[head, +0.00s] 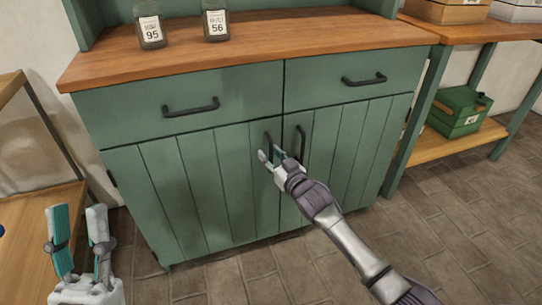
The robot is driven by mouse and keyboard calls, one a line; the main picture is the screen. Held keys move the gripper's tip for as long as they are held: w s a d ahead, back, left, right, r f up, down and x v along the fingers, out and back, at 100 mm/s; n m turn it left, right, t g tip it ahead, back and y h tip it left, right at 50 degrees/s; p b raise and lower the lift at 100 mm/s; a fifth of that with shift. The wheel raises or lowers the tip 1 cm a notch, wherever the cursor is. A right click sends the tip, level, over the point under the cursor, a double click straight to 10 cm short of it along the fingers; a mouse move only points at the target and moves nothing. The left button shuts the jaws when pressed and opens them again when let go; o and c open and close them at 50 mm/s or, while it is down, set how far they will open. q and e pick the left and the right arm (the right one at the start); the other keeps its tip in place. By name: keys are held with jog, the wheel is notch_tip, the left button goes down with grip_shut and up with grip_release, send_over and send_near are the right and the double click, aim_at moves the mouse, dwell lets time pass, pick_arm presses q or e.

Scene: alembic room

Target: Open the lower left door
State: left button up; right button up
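The lower left door (205,185) is green, planked and closed flush in the cabinet front. Its black vertical handle (267,138) sits near its right edge, the lower part hidden by my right gripper. My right gripper (270,155) is at the lower part of this handle, its two fingertips apart. I cannot tell whether they touch the handle. My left gripper (76,216) is open and empty at the lower left, well in front of the cabinet.
The right door (345,155) is closed, with its handle (300,143) close beside my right gripper. Two drawers (190,104) are shut above. Two labelled jars (150,30) stand on the wooden top (300,42). A wooden table (35,222) stands left; brick floor (235,280) lies in front.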

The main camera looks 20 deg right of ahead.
grip_shut()
jog(key=shift+s, duration=0.1)
dwell(0.3)
